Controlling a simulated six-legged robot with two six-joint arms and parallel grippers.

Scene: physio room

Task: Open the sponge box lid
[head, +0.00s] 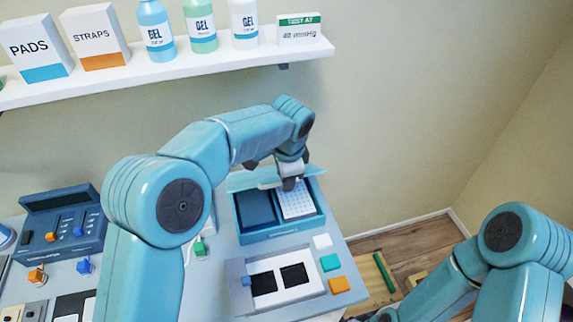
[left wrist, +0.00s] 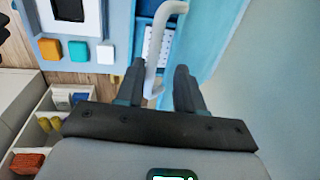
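The blue sponge box (head: 278,233) stands on the table, with a dark compartment on the left and a white dotted sheet on the right showing inside. Its light-blue lid (head: 250,180) is raised along the far side; in the left wrist view the lid (left wrist: 222,45) fills the upper right. A white bent handle (left wrist: 154,55) passes between the fingers of my left gripper (left wrist: 158,72). The fingers stand apart, with a gap on the right of the handle. In the head view my left gripper (head: 288,184) is over the box. My right gripper is outside the frame.
A tray (head: 315,281) with dark pads sits in front of the box, beside white, teal and orange blocks (head: 339,285). A blue case (head: 62,225) stands at the left. A shelf (head: 170,74) with bottles and boxes hangs above.

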